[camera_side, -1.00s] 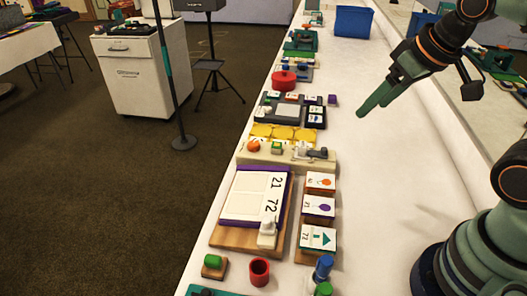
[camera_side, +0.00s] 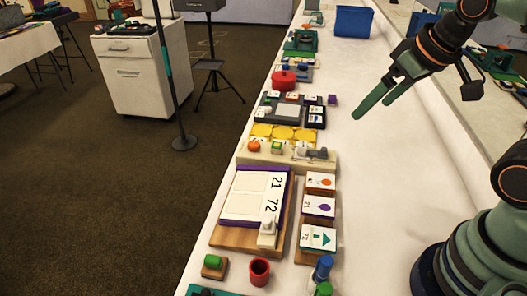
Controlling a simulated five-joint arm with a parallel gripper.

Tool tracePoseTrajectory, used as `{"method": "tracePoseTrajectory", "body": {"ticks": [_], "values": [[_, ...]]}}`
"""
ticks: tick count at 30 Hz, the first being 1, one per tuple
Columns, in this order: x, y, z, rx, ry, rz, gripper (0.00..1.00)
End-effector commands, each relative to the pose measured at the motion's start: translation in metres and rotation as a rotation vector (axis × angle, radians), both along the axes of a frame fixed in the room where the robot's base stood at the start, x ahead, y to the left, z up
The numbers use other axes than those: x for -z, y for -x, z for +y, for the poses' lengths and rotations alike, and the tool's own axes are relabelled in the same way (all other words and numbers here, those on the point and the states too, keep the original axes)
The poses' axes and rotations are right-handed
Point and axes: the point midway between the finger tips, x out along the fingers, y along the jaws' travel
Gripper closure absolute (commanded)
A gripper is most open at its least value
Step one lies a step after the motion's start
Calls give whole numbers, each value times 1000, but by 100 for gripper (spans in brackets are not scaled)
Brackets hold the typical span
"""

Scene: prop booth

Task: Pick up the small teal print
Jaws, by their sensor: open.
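A small white card with a teal triangle (camera_side: 318,238) lies at the near end of a wooden rack (camera_side: 304,256). It is the only small teal print I can make out. Above it in the same rack lie a card with a purple shape (camera_side: 319,206) and a card with an orange-red shape (camera_side: 320,181). My gripper (camera_side: 371,109) is open and empty, above the white table, up and to the right of the rack. Its two fingers are spread apart and touch nothing.
Left of the rack is a wooden board with a purple-edged panel (camera_side: 235,196) and a white figure (camera_side: 267,232). A red cup (camera_side: 259,271), a green block (camera_side: 212,261) and a blue bottle (camera_side: 323,267) stand nearby.

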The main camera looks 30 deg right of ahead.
Motion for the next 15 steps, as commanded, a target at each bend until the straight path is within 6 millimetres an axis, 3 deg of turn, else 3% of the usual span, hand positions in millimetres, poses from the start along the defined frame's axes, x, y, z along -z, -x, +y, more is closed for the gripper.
{"method": "tracePoseTrajectory", "body": {"ticks": [8,11,15], "values": [[4,-1,10,-42,4,26,0],[14,-2,34,-142,17,92,0],[36,4,85,-354,58,224,0]]}}
